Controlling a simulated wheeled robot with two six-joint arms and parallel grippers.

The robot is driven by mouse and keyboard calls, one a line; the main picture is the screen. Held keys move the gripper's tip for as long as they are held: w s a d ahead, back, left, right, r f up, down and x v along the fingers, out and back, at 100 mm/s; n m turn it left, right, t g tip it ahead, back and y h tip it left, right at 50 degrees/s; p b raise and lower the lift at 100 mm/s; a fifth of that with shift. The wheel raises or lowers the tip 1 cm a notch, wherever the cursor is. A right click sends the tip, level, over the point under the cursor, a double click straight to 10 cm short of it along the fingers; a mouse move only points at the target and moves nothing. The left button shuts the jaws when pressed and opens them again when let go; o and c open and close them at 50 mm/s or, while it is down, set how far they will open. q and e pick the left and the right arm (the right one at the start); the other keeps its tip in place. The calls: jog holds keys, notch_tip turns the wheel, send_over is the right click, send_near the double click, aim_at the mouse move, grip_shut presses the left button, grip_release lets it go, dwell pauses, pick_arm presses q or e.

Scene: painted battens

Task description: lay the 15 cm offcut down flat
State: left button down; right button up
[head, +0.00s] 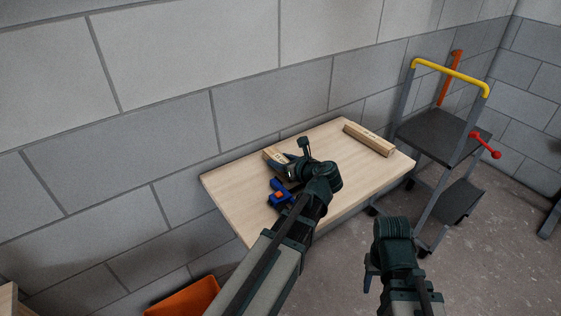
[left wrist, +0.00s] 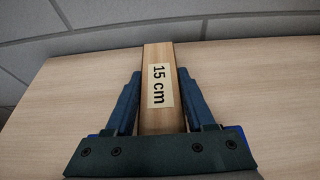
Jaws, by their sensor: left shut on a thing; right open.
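The 15 cm offcut (left wrist: 158,62) is a pale wooden batten with a "15 cm" label facing the left wrist camera. My left gripper (left wrist: 160,88) is shut on it, one blue finger along each side. In the head view the offcut (head: 271,154) shows in part at the table's back edge, partly hidden by my left gripper (head: 285,163). I cannot tell whether it touches the table (head: 232,188). My right gripper (head: 370,275) is open and empty, off the table's front edge, over the floor.
Another labelled batten (head: 369,139) lies at the table's right end. A blue and orange object (head: 281,194) is beside my left wrist. A grey step stand (head: 440,135) with a yellow rail stands to the right. An orange bin (head: 185,298) is at lower left. The table's left part is clear.

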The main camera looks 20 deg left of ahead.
pick_arm(q)
jog(key=shift+c, duration=1.3)
grip_release()
jog(key=shift+d+r+p, duration=0.1)
jog(key=shift+r+p, duration=0.15)
jog(key=shift+p, duration=0.1)
jog(key=p+v, duration=0.4)
jog(key=v, duration=0.6)
jog(key=shift+s+d+r, duration=0.15)
jog(key=shift+s, duration=0.05)
jog(key=shift+s+d+r, duration=0.15)
jog(key=shift+s+d, duration=0.15)
jog(key=shift+d, duration=0.25)
